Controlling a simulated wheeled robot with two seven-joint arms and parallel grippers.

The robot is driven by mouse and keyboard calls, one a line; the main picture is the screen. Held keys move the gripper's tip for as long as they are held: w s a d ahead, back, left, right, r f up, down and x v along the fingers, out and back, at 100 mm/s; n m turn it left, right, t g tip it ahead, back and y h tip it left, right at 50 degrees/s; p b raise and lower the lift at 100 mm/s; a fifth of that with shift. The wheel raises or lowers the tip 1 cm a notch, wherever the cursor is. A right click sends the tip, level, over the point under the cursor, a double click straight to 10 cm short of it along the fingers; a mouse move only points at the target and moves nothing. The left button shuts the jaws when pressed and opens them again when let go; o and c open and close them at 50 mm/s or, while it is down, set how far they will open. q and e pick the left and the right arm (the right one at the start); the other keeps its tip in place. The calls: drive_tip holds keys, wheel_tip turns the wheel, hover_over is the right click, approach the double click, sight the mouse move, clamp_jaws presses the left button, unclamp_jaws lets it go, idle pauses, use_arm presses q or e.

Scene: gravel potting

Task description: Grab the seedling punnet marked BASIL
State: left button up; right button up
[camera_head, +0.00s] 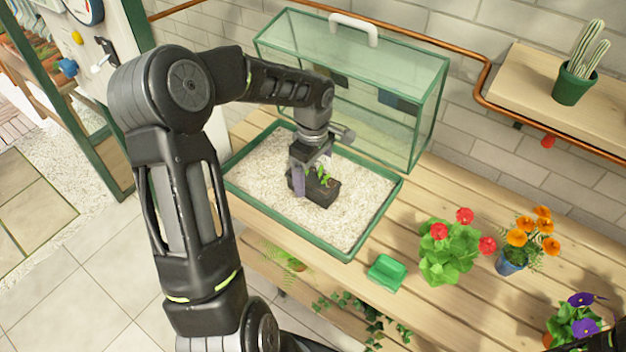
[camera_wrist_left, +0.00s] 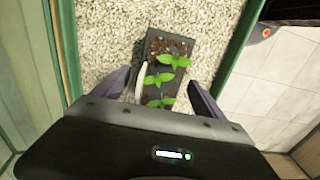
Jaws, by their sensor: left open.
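A small dark punnet (camera_head: 323,194) with soil and green seedlings sits on the pale gravel in the green-rimmed tray (camera_head: 372,222). In the left wrist view the punnet (camera_wrist_left: 168,46) shows as a long dark box with a row of leafy seedlings. A thin white marker (camera_wrist_left: 140,82) stands at its left side, edge-on, so I cannot read any name. My left gripper (camera_head: 312,180) is low over the punnet and open. In the left wrist view its fingers (camera_wrist_left: 160,92) stand on either side of the punnet's near part. My right gripper is not in view.
A glass case with a green frame (camera_head: 350,85) and white handle stands behind the tray. A copper pipe (camera_head: 484,85) runs along the wall.

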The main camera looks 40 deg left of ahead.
use_arm(q)
drive_tip(key=shift+f, duration=0.2)
drive_tip(key=shift+c, duration=0.2)
drive_tip(key=c, duration=1.7)
